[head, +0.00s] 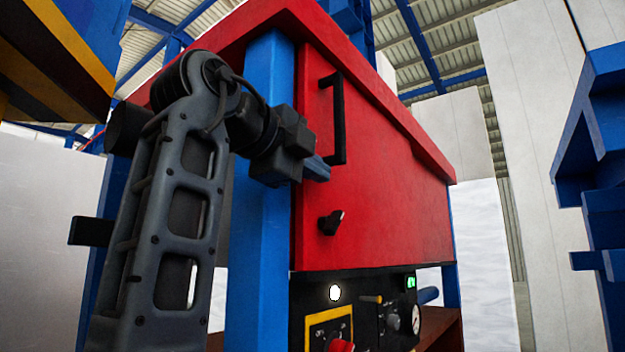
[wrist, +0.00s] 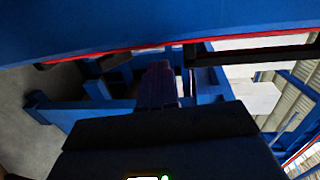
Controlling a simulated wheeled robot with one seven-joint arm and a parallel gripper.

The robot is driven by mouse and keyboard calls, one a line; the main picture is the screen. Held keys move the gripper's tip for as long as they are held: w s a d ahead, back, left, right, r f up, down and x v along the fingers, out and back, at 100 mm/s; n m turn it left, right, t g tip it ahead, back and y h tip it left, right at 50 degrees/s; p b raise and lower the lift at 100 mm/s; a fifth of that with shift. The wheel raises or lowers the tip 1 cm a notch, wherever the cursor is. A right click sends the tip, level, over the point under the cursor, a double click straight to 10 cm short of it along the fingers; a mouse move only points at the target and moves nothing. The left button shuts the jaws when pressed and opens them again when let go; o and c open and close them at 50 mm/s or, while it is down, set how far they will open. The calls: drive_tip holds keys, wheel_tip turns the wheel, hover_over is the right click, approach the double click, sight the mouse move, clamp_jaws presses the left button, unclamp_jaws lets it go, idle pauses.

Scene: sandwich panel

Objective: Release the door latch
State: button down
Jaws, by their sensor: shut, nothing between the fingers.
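The red door (head: 395,190) of the cabinet appears closed in the head view. A black bar handle (head: 338,120) stands upright near its left edge. The small black latch knob (head: 330,222) sits below the handle, its tip pointing up and right. My gripper (head: 318,168) is shut and empty, in front of the door's left edge, near the handle's lower end and above the latch. I cannot tell whether it touches the handle. In the wrist view the shut fingers of my gripper (wrist: 158,85) point away from the camera; the latch cannot be made out there.
A blue post (head: 262,230) stands left of the door, close behind my arm. A control panel (head: 365,310) with knobs, a gauge and a lit white lamp lies below the door. A blue frame (head: 600,150) stands at the far right. Open space lies between it and the cabinet.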

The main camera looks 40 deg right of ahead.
drive_tip(key=s+a+r, duration=0.2)
drive_tip(key=a+r, duration=0.3)
drive_tip(key=shift+a+r, duration=0.4)
drive_tip(key=shift+f, duration=0.1)
